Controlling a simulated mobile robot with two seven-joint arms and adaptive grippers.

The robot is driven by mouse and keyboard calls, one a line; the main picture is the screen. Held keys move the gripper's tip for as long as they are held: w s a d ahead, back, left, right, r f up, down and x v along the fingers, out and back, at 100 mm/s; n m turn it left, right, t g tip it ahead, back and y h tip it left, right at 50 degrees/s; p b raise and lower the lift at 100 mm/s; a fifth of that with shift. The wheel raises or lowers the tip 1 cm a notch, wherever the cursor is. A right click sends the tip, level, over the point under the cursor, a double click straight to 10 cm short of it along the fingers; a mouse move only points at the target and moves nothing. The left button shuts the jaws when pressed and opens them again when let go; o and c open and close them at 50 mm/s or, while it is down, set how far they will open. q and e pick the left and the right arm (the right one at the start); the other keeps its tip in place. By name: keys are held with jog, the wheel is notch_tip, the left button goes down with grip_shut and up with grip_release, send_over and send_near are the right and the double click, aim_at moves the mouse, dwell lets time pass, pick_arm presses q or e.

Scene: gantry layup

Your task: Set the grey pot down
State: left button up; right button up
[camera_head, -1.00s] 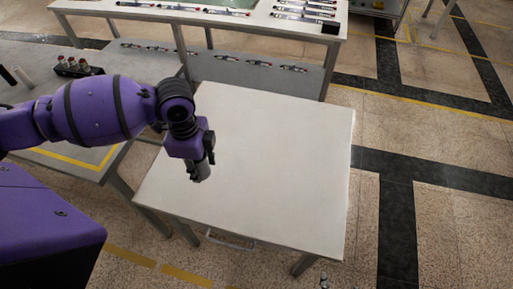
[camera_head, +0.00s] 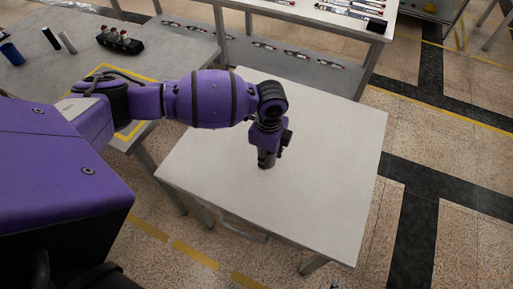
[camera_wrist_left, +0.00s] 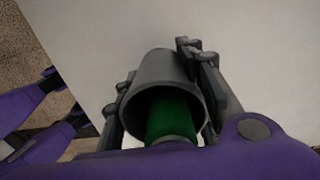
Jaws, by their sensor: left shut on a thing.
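My left gripper (camera_head: 266,160) hangs pointing down over the white table (camera_head: 325,135) in the head view. In the left wrist view my left gripper (camera_wrist_left: 160,92) is shut on the grey pot (camera_wrist_left: 158,68), with one finger on each side of it. The pot is a dark grey cylinder with its open end towards the camera. A green thing (camera_wrist_left: 172,118) shows inside its mouth. In the head view the arm and fingers mostly hide the pot. I cannot tell whether its far end touches the table top.
The white table top is otherwise bare, with free room all around the gripper. Another table with pens stands behind.

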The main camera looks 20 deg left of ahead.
aim_at(270, 161)
pick_arm(q)
jog(key=shift+w+d+f, duration=0.3)
jog(key=shift+w+d, duration=0.05)
jog(key=shift+d, duration=0.05)
jog(key=shift+w+f, duration=0.1)
jog(key=shift+f, duration=1.5)
jog(key=shift+d+f, duration=0.1)
jog(key=shift+f, duration=0.05)
jog(key=o, duration=1.1)
jog(key=shift+o, duration=0.2)
